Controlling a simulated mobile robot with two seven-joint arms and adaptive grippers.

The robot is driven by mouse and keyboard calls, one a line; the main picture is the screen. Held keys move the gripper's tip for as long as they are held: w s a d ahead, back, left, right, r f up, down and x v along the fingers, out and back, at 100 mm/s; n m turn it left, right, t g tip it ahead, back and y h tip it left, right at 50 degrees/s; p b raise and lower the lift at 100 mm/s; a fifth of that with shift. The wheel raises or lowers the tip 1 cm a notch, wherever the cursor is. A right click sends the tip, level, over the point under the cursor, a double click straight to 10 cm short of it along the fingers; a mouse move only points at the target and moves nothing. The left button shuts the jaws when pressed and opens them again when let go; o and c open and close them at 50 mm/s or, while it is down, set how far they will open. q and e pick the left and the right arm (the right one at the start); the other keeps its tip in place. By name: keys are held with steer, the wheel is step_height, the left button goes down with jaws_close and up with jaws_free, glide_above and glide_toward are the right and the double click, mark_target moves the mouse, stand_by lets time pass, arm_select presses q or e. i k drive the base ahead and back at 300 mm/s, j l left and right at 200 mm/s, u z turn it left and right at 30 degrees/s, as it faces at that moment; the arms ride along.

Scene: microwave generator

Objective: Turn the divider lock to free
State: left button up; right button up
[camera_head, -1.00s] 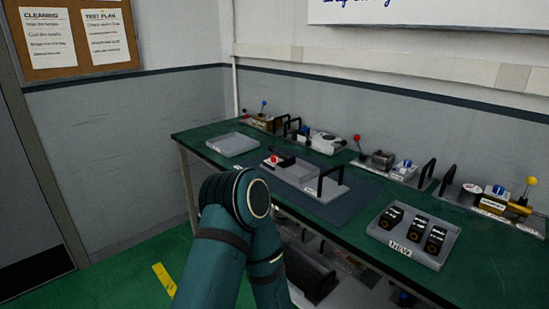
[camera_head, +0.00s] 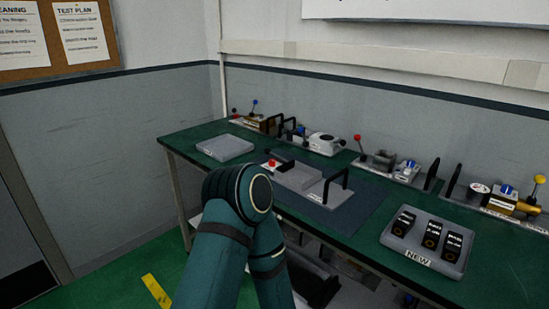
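No part in view is clearly readable as the divider lock; the labels on the devices are too small to read. Several small devices with coloured knobs stand along the back of the green bench (camera_head: 480,268). They include a brass-bodied unit with a blue knob (camera_head: 505,190) and yellow-ball lever (camera_head: 539,180) at right, a unit with a blue cap (camera_head: 410,164), and a red-ball lever (camera_head: 358,138). A grey fixture (camera_head: 298,177) with a black handle and a red knob (camera_head: 272,163) sits on a dark mat. My teal arm rises at lower centre; neither gripper shows.
A grey tray (camera_head: 393,239) marked NEW holds black blocks at the front right. A flat grey tray (camera_head: 225,147) lies at the bench's left end. Bare green bench top shows at the front right. Dark items are on the shelf below.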

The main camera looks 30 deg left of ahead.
mark_target(272, 162)
steer(key=i+j+z, duration=0.1)
steer(key=j+z, duration=0.2)
steer(key=j, duration=0.65)
steer(key=j+z, duration=0.25)
steer(key=j, duration=0.75)
